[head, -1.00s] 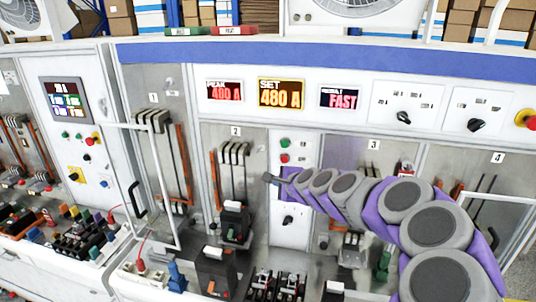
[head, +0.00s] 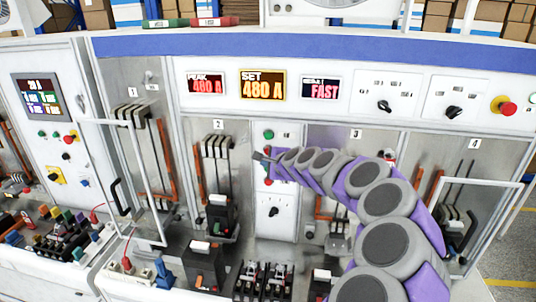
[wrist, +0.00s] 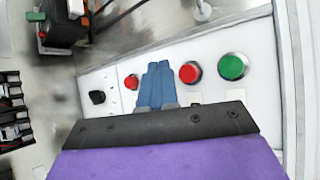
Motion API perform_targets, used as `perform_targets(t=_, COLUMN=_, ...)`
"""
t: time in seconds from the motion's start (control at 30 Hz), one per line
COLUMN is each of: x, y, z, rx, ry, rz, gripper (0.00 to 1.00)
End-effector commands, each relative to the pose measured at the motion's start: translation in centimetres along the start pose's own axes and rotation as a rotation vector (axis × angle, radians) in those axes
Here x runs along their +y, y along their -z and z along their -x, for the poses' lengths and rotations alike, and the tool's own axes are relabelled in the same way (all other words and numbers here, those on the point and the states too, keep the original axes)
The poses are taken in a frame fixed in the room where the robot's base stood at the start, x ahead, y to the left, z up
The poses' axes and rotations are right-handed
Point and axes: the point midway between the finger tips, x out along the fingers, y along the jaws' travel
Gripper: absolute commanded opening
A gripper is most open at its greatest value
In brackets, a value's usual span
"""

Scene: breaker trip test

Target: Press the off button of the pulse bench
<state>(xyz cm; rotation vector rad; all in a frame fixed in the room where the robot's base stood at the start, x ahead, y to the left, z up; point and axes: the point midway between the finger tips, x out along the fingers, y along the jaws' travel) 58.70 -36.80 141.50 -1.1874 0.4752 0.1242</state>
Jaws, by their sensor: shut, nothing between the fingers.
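A narrow white control panel (head: 275,228) stands between bays 2 and 3 of the bench. It carries a green button (head: 269,134), a red button below it partly hidden by my arm, and a black knob (head: 273,212). In the wrist view the green button (wrist: 233,67) is at the right, the red button (wrist: 190,72) beside it, then a smaller red one (wrist: 132,82) and the black knob (wrist: 97,97). My gripper (wrist: 158,68) is shut and empty, over the panel between the two red ones. I cannot tell whether it touches the panel. No button label is readable.
Displays above read PEAK 480 A (head: 206,85), SET 480 A (head: 263,86) and FAST (head: 320,89). A red emergency knob (head: 507,108) is at far right. Breakers (head: 221,213) and an open-frame door (head: 165,185) stand to the left.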

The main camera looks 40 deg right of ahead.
Motion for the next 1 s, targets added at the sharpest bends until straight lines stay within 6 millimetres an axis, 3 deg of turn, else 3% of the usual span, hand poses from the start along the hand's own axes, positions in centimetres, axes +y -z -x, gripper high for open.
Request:
perform_targets(t=0.33, x=-1.4, y=1.3, z=-2.0, rx=0.000, ry=-0.001, rz=0.001, gripper=0.00)
perform_targets(t=1.0, x=-1.6, y=1.5, z=-2.3, rx=-0.001, ry=-0.001, rz=0.002, gripper=0.00)
